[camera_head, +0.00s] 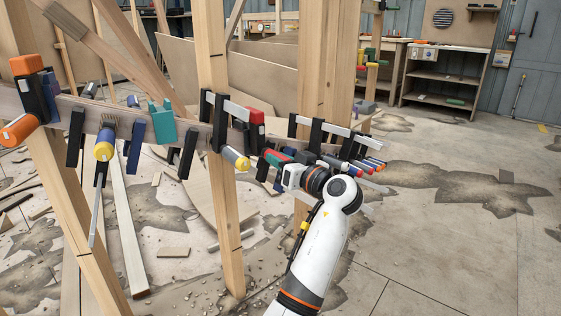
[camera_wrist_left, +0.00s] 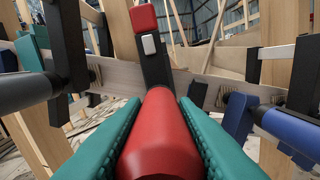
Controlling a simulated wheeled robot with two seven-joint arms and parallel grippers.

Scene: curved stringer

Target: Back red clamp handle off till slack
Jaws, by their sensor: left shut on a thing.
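The red clamp handle (camera_wrist_left: 160,140) fills the lower middle of the left wrist view, pointing toward the camera. My left gripper (camera_wrist_left: 159,103) has its two teal fingers on either side of the handle, shut on it. In the head view my left gripper (camera_head: 276,158) is at the curved wooden stringer, right of the near post, and partly covers the handle. The clamp's dark bar with a red cap (camera_wrist_left: 143,17) rises behind the handle. The red cap also shows in the head view (camera_head: 256,116). Its jaw contact is hidden. My right gripper is not in view.
Neighbouring clamps crowd both sides: one with a blue handle (camera_wrist_left: 290,130) on the right, one with a dark grey handle (camera_wrist_left: 25,90) on the left. A yellow-ended clamp handle (camera_head: 236,158) is close left of my gripper. Wooden posts (camera_head: 216,70) stand nearby. Open floor (camera_head: 450,240) lies to the right.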

